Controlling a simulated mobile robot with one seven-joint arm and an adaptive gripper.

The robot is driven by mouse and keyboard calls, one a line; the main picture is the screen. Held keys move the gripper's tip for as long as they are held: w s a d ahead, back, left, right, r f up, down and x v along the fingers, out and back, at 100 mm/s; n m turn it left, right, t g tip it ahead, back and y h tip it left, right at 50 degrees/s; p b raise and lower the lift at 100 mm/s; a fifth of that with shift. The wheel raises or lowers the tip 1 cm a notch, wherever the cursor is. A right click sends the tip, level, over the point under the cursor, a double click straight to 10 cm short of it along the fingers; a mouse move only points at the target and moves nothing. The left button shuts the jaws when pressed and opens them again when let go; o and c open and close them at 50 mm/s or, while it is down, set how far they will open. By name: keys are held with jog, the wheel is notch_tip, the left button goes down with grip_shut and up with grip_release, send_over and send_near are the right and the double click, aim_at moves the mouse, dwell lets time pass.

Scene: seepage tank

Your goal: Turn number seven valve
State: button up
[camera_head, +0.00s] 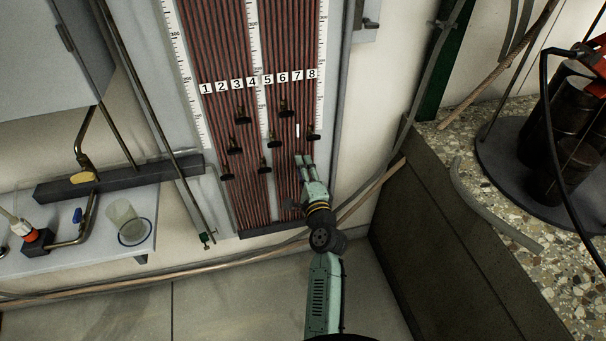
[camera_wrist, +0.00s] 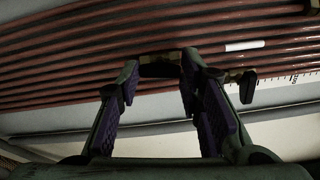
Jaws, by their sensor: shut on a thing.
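The number 7 label (camera_head: 297,75) is on the panel of red-brown tubes in the head view. My gripper (camera_head: 304,160) is below it, against the lower right of the tube panel. In the wrist view my gripper's fingertips (camera_wrist: 162,61) are on either side of a dark valve handle (camera_wrist: 160,70), and they are shut on it. This handle lies below the 7 column and is mostly hidden by the fingers in the head view. The number eight valve (camera_head: 313,134) is just up and right of my gripper; it also shows in the wrist view (camera_wrist: 248,86), right beside a finger.
Several other black-handled valves, such as the number six valve (camera_head: 286,113) and number five valve (camera_head: 273,141), are close on the left. A speckled stone-topped counter (camera_head: 500,190) stands at right. A shelf with a glass beaker (camera_head: 126,222) is at left.

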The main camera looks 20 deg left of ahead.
jog(key=shift+n+b, duration=0.95)
jog(key=shift+n, duration=0.65)
jog(key=shift+a, duration=0.1)
dwell(0.5)
jog(key=o, duration=1.2)
jog(key=shift+c, duration=0.2)
jog(key=v, duration=0.7)
jog(key=shift+s+d, duration=0.2)
